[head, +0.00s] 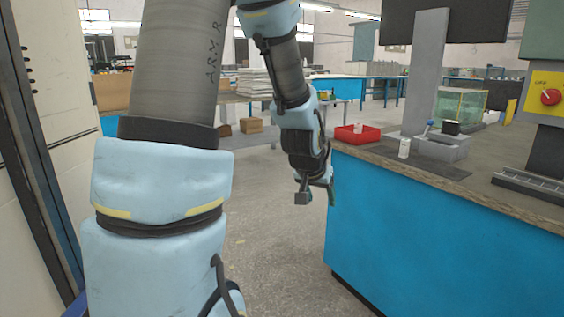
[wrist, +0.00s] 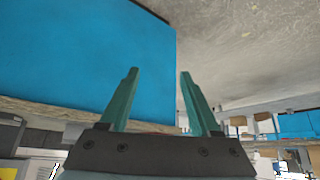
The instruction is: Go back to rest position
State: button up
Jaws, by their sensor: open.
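My gripper (head: 317,196) hangs at the end of my arm, to the left of the blue workbench (head: 440,235) and beside its front left corner in the head view. In the wrist view my gripper (wrist: 158,85) shows two green fingers spread apart with nothing between them. The blue side of the workbench (wrist: 90,50) fills the left of that view, and grey floor (wrist: 240,50) shows to the right. The head view does not show the fingers clearly.
A tall cabinet (head: 55,130) is at the left. Open floor (head: 275,250) lies between.

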jog(key=s+a+f+n+g+y, duration=0.1)
jog(key=s+a+n+g+y, duration=0.25)
jog(key=s+a, duration=1.1)
notch_tip(320, 180, up, 24)
jog(key=w+a+p, duration=0.1)
jog(key=p, duration=2.3)
jog(key=shift+w+a+f+n+g+h, duration=0.25)
jog(key=shift+w+a+n+g+h, duration=0.1)
jog(key=shift+w+a+g, duration=0.1)
jog(key=shift+o, duration=0.3)
